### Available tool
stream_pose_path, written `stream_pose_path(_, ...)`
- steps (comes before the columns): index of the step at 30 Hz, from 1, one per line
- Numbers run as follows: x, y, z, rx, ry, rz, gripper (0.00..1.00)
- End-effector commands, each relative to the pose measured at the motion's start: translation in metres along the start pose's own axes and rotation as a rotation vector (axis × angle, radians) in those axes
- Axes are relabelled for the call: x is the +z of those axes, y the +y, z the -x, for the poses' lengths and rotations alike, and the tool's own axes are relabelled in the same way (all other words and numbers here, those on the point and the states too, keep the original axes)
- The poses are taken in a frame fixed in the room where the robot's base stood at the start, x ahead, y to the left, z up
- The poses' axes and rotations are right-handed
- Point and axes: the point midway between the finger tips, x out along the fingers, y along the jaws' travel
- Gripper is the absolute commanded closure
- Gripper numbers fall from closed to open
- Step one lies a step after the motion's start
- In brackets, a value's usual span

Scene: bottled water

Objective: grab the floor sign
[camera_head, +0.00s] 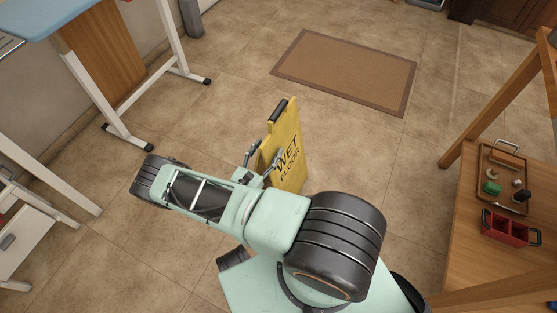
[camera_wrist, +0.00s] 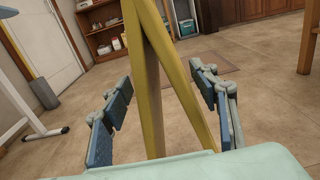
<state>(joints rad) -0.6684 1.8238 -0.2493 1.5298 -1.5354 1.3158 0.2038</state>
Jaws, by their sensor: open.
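The yellow floor sign (camera_head: 291,168) stands upright on the tiled floor, with a dark handle on top and "WET FLOOR" on the panel facing the body camera. In the wrist view the sign (camera_wrist: 148,75) is seen edge-on, its two panels spreading downward. My gripper (camera_head: 266,154) is at the sign's left edge in the body view. In the wrist view my gripper (camera_wrist: 164,88) is open, with one finger on each side of the sign and visible gaps between. My arm hides the sign's lower left part.
A brown mat (camera_head: 345,70) lies flat on the floor behind the sign. A wooden table (camera_head: 470,255) at right carries a tray (camera_head: 489,165) and a red box (camera_head: 509,228). A blue-topped table (camera_head: 55,14) with white legs stands at upper left. The floor around the sign is clear.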

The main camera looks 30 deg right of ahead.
Motion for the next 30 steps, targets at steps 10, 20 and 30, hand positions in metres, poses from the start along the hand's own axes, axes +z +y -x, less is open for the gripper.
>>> stream_pose_path(10,0.005,-0.007,-0.046,-0.003,-0.001,-0.002,0.45)
stream_pose_path(20,0.005,-0.007,-0.049,-0.001,-0.001,-0.001,0.51)
stream_pose_path(30,0.005,-0.007,-0.049,-0.002,-0.001,-0.001,0.88)
